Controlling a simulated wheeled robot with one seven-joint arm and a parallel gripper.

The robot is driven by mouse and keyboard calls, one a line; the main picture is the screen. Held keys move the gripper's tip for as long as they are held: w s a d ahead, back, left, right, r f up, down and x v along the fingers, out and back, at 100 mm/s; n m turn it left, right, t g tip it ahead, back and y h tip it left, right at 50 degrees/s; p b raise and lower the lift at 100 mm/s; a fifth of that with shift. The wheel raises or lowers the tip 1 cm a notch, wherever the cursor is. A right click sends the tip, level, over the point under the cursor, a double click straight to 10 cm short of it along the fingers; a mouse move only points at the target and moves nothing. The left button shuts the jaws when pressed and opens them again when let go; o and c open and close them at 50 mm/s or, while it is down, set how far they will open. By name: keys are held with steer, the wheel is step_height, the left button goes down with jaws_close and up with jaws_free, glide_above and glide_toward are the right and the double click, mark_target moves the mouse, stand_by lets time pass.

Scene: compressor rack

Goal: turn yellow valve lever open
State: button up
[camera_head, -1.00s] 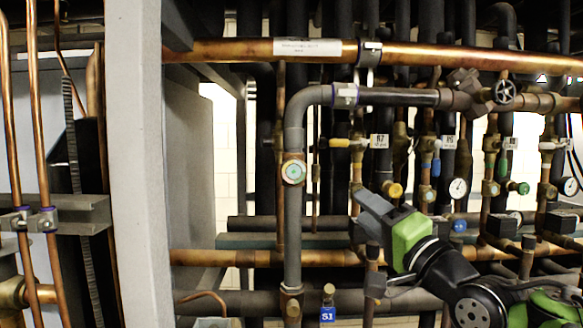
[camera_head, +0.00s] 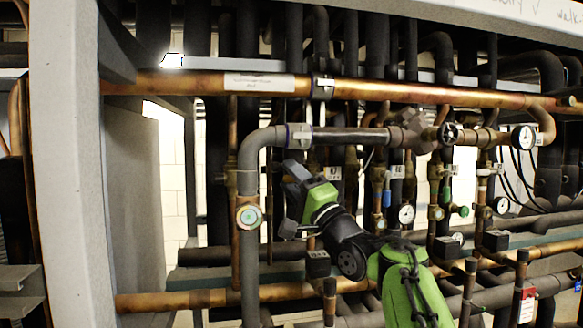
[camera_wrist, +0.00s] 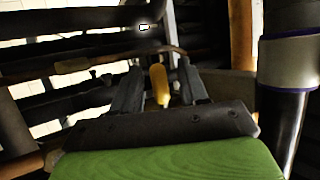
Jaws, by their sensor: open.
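The yellow valve lever (camera_wrist: 160,85) shows in the wrist view, between the two dark fingers of my gripper (camera_wrist: 159,76). The fingers stand apart on either side of it, and I cannot tell whether either touches it. In the head view my gripper (camera_head: 292,180) reaches up to the left in front of the pipes, just right of the grey vertical pipe. It covers the place of the yellow lever there, so the lever is hidden in that view.
A copper pipe (camera_head: 420,94) runs across above. A grey post (camera_head: 70,170) stands at the left. Valves and gauges crowd the right.

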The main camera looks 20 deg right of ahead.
steer(key=shift+w+a+r, duration=0.1)
steer(key=shift+w, duration=0.15)
steer(key=shift+s, duration=0.15)
steer(key=shift+c, duration=0.6)
jaws_close()
